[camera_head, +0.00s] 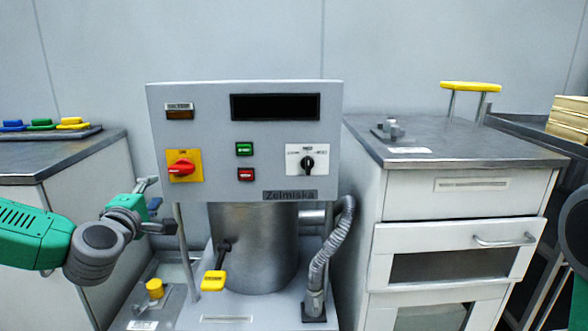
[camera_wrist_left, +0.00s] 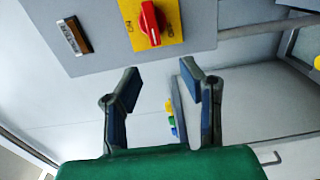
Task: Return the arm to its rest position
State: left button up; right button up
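My left gripper (camera_head: 152,205) is at the end of the green and grey arm that comes in from the left in the head view. It is in front of the lower left of the grey machine panel (camera_head: 215,130), beside the red rotary switch (camera_head: 181,167) on its yellow plate. In the left wrist view the two fingers (camera_wrist_left: 158,95) are spread with nothing between them. The red switch (camera_wrist_left: 150,22) shows beyond the fingertips, apart from them. Of my right arm only a green and dark part shows at the right edge; its gripper is out of view.
A yellow-tipped lever (camera_head: 213,281) and a yellow knob (camera_head: 155,288) are low on the machine. A ribbed hose (camera_head: 330,250) runs down its right side. A cabinet with drawers (camera_head: 455,240) stands to the right. A counter (camera_head: 60,155) is behind my left arm.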

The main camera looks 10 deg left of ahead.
pick_arm(q)
jog(key=s+d+f+m+g+h+p, duration=0.2)
jog(key=s+d+f+m+g+h, duration=0.15)
jog(key=s+d+f+m, duration=0.55)
jog(key=s+d+f+m+g+h+p, duration=0.25)
jog(key=s+d+f+m+g, duration=0.2)
jog(key=d+f, duration=0.6)
jog(key=s+a+f+m+g, duration=0.1)
jog(key=s+f+m+g, duration=0.1)
jog(key=s, duration=0.6)
jog(key=s+a+f+m+g+y+p, duration=0.1)
jog(key=s+a+f+m+g, duration=0.1)
jog(key=s, duration=0.5)
jog(key=s+a+f+m+g+y+p, duration=0.1)
jog(key=s+a+f+m+g, duration=0.1)
jog(key=s+f+m+g, duration=0.2)
jog(key=s+f+g, duration=0.1)
jog(key=s+f, duration=0.2)
jog(key=s, duration=0.1)
jog(key=shift+s, duration=0.3)
jog(key=shift+w+d, duration=0.1)
jog(key=shift+c, duration=0.4)
